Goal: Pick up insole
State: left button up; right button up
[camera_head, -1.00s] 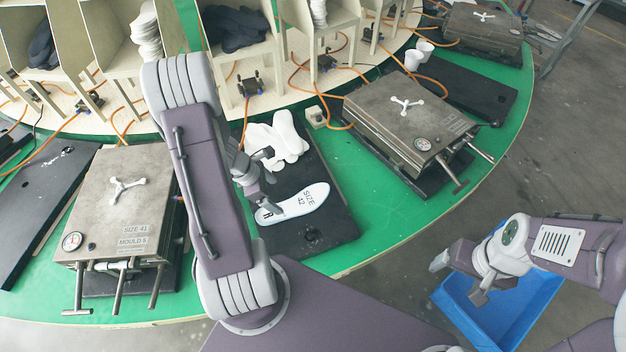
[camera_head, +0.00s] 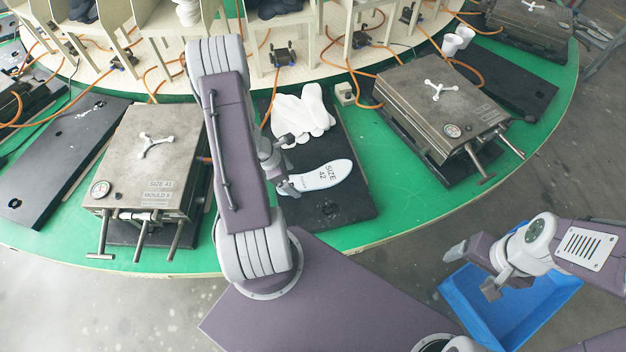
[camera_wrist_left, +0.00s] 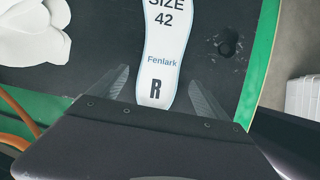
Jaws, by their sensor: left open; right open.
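A white insole (camera_head: 325,175) marked "SIZE 42" lies flat on a black board (camera_head: 345,205) on the green carousel. In the left wrist view the insole (camera_wrist_left: 162,55) also shows "Fenlark" and "R". My left gripper (camera_head: 284,165) is at the insole's left end in the head view. In the left wrist view my left gripper (camera_wrist_left: 157,88) is open, with one finger on each side of the insole's "R" end. The fingers look apart from its edges. My right gripper (camera_head: 470,270) is open and empty, over the blue crate (camera_head: 535,310).
Orange hoses (camera_head: 360,85) run behind.

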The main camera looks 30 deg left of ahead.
pick_arm(q)
jog(key=shift+x, duration=1.1)
jog(key=shift+w+a+r, duration=0.1)
jog(key=c, duration=1.4)
jog(key=shift+c, duration=0.2)
